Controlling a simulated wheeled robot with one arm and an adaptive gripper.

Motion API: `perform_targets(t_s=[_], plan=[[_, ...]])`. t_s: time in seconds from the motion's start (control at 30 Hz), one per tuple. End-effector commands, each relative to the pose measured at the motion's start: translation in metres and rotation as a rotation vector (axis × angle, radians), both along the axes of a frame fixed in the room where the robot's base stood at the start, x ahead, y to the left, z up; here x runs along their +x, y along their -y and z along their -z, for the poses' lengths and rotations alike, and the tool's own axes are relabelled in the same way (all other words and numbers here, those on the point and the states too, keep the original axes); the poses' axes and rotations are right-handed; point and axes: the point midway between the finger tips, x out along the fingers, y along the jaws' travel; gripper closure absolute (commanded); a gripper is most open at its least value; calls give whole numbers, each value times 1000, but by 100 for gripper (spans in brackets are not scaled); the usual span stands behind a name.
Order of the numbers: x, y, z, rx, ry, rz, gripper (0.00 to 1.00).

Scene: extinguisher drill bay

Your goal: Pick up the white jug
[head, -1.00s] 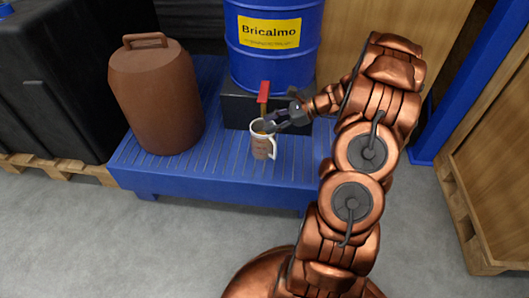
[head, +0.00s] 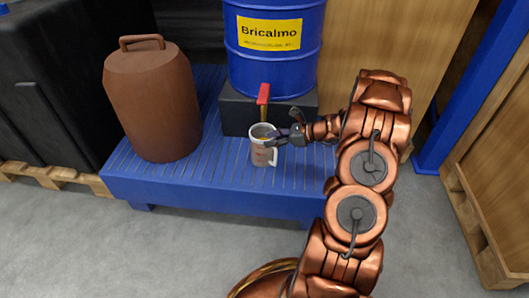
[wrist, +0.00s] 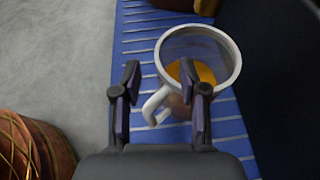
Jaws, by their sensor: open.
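The white jug (head: 262,155) stands upright on the blue grated platform (head: 160,187), in front of the blue drum. It holds some amber liquid, seen through its open top in the wrist view (wrist: 228,85). Its handle is on the right in the head view. My gripper (head: 284,138) is at the jug's right side near the rim. In the wrist view my gripper (wrist: 160,82) is open, with the white handle (wrist: 157,104) showing between its two fingers. The right finger overlaps the jug's body there; I cannot tell whether it touches.
A red tap lever (head: 263,94) sits just above and behind the jug, low on the blue drum (head: 275,65). A dark block (head: 240,115) supports the drum. A large brown can (head: 152,105) stands to the left. A blue post (head: 465,100) is at right. Grey floor in front is clear.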

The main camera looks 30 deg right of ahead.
Motion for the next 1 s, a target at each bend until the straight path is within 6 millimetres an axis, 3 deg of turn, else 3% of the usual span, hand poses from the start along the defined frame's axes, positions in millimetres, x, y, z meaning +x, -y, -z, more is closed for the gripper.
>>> perform_targets(t_s=[0.5,0.8,1.0], plan=[[33,-31,20,0,0,-2,57],[36,-33,19,0,1,0,57],[35,-33,19,0,1,-1,78]])
